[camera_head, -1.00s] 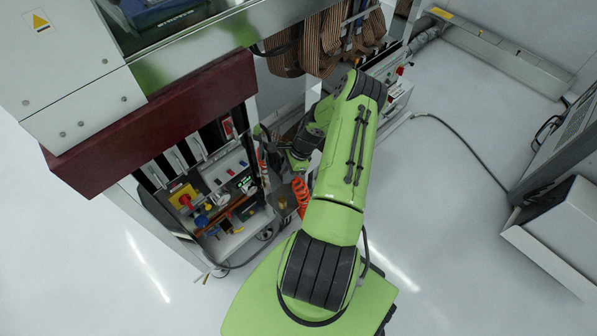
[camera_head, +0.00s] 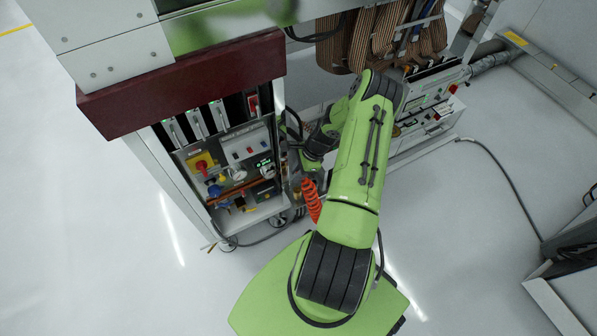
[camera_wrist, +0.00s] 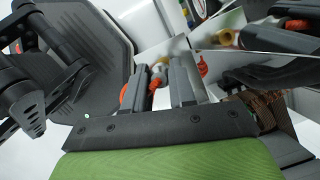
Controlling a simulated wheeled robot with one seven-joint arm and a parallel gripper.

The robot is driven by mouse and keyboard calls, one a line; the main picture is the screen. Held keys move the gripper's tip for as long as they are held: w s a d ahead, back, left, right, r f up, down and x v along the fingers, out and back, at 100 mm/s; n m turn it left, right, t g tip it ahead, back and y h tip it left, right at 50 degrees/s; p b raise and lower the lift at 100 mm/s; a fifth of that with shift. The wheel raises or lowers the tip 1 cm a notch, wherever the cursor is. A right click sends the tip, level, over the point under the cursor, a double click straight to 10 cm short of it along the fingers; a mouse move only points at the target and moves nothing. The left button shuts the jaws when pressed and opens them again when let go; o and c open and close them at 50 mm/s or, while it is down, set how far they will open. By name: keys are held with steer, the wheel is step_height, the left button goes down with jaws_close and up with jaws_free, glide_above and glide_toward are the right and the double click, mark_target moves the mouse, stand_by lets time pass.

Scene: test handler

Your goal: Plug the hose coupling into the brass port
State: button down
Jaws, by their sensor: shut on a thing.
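My gripper (camera_wrist: 161,76) shows in the wrist view with its two grey fingers shut on the hose coupling (camera_wrist: 158,69), a small pale piece between the fingertips. The orange hose (camera_wrist: 153,83) shows beside it between the fingers. In the head view the orange coiled hose (camera_head: 311,201) hangs beside my arm; the gripper tips and coupling are too hidden there to make out. A brass-coloured fitting (camera_wrist: 225,37), likely the port, shows up and to the right in the wrist view, apart from the coupling.
An open cabinet with a dark red edge (camera_head: 185,85) stands left of my arm, holding a panel with a yellow-and-red switch (camera_head: 202,164). Thick brown cable bundles (camera_head: 375,38) hang at the top. A black cable (camera_head: 505,180) crosses the floor at right. The floor at left is clear.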

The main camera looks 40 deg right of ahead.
steer(key=shift+f+b, duration=1.55)
steer(key=shift+f, duration=0.85)
steer(key=shift+f+b, duration=1)
steer(key=shift+f, duration=0.3)
steer(key=c, duration=0.8)
jaws_free()
steer(key=shift+c, duration=0.2)
steer(key=p+v, duration=0.5)
steer(key=v, duration=1)
steer(key=shift+r, duration=0.4)
